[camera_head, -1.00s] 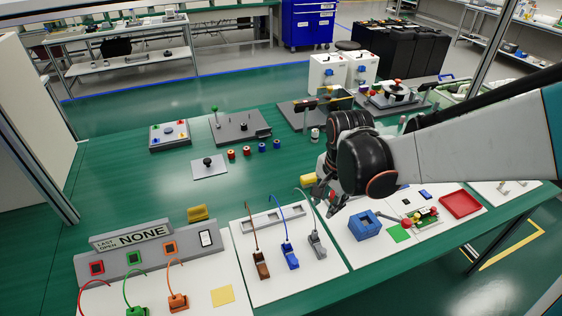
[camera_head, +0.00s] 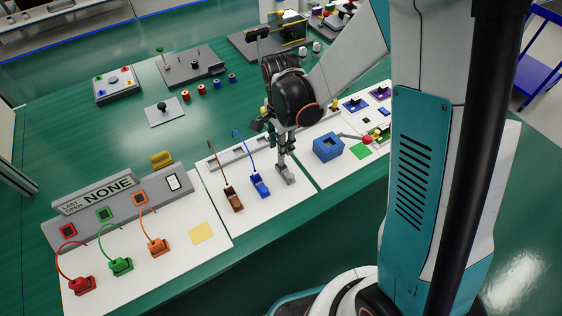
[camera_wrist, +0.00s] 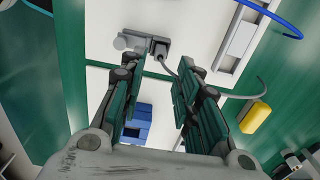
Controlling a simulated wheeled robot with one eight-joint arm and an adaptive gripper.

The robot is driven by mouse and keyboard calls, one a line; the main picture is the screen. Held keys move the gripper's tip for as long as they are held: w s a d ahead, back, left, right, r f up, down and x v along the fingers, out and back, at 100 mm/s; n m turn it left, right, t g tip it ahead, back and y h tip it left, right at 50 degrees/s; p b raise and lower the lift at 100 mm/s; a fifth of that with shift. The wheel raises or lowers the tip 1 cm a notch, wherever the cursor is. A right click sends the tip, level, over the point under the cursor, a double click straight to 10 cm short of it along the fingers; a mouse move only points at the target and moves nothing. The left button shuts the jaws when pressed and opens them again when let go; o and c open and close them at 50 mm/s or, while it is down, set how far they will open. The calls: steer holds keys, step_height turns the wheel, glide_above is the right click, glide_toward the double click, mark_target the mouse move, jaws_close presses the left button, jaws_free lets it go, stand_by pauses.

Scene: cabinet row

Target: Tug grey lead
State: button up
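The grey lead has a grey block (camera_head: 287,175) on the white panel, right of the blue one. In the wrist view its block (camera_wrist: 146,43) lies just beyond my fingertips, and its grey cable (camera_wrist: 234,95) curves off to the right, partly hidden behind the right finger. My gripper (camera_head: 284,150) points down over the grey lead. In the wrist view my gripper (camera_wrist: 164,65) has its two green-padded fingers clearly apart, with the near end of the cable showing between the tips. It does not look gripped. Touch cannot be told.
The brown lead (camera_head: 233,198) and blue lead (camera_head: 260,186) stand to the left. A blue box (camera_head: 327,146) stands close on the right. Red, green and orange leads sit on the left panel, before a sign reading NONE (camera_head: 108,190).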

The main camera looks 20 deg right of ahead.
mark_target(281, 164)
step_height(281, 164, down, 6)
steer(key=b, duration=0.4)
steer(key=shift+f, duration=0.1)
steer(key=shift+c, duration=0.4)
jaws_close()
steer(key=shift+r+b, duration=0.25)
steer(key=shift+b, duration=0.1)
stand_by(3.6)
steer(key=shift+f+b, duration=0.25)
steer(key=shift+b, duration=0.05)
stand_by(0.7)
steer(key=shift+o, duration=1.1)
jaws_free()
